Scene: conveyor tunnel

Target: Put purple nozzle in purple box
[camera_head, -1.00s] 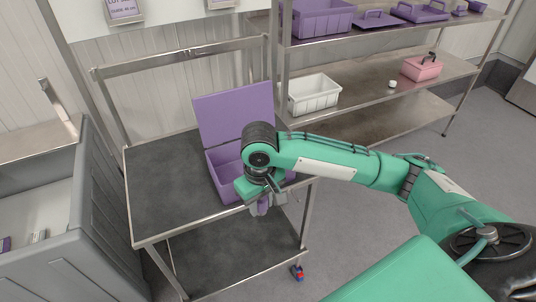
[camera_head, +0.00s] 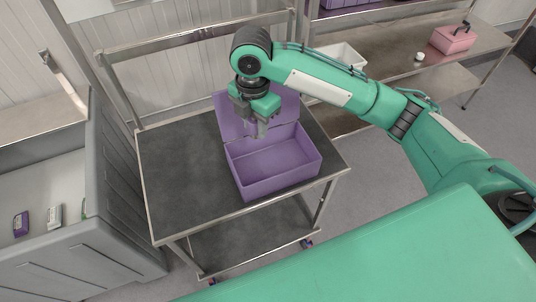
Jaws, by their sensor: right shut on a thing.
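The purple box (camera_head: 282,182) stands on the cart's dark top with its lid tilted open at the back. The inside that shows looks empty. My right gripper (camera_head: 261,122) points down over the back part of the box, in front of the raised lid. It is shut on a small purple-grey piece, the purple nozzle (camera_head: 262,130), which shows only in part between the fingers. I cannot tell how far above the box floor it hangs. My left gripper is not in view.
The metal cart (camera_head: 180,180) has free room left of the box. A grey bin (camera_head: 95,215) with small items stands at the left. A shelf behind holds a white bin (camera_head: 340,60) and a pink box (camera_head: 453,38).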

